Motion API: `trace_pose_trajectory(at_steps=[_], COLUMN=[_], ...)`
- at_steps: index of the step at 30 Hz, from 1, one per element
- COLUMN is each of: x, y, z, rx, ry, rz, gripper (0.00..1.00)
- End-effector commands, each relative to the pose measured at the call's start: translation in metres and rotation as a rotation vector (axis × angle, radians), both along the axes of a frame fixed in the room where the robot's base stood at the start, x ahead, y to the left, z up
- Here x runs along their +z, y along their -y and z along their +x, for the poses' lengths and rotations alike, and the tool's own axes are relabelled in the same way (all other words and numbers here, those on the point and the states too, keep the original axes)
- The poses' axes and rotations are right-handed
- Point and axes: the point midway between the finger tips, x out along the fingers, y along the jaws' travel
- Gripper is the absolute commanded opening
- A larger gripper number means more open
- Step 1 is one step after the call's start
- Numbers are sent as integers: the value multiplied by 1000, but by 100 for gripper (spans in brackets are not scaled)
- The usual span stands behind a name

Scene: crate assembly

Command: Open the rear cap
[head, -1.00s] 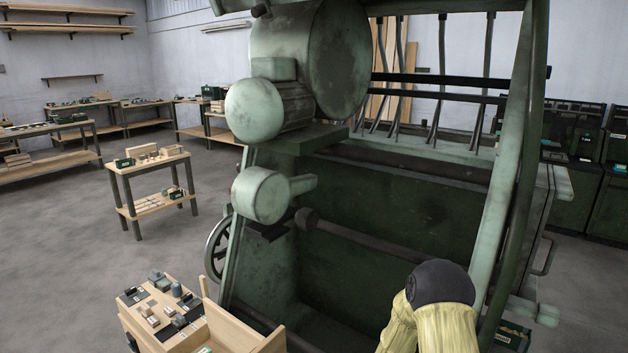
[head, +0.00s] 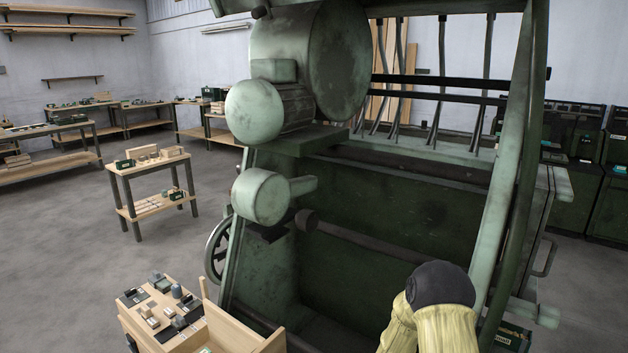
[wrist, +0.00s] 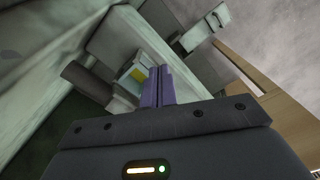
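A large green machine (head: 390,225) fills the middle and right of the head view. Rounded green housings (head: 262,195) stick out on its left side. I cannot tell which part is the rear cap. My gripper is out of sight in the head view, where only my pale yellow arm shows at the bottom right. In the wrist view my gripper (wrist: 158,84) shows two purple fingers side by side, touching, with nothing visible between them. Just beyond them is a pale box-like part with a yellow patch (wrist: 133,80). I cannot tell whether the fingers touch it.
A dark cylindrical bar (wrist: 86,82) lies left of the fingers in the wrist view. A wooden surface (wrist: 262,95) is at the right. In the head view a wooden cart (head: 170,315) with small parts stands at the machine's front left. The floor farther left is clear around a small table (head: 150,170).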

Motion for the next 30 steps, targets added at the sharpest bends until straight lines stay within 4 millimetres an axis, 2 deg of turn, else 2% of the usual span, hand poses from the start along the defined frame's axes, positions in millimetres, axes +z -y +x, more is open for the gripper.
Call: trace_pose_trajectory(at_steps=[30], x=[-6], y=[1], z=[2], rx=[-1], ry=[0], rz=[0], gripper=[0])
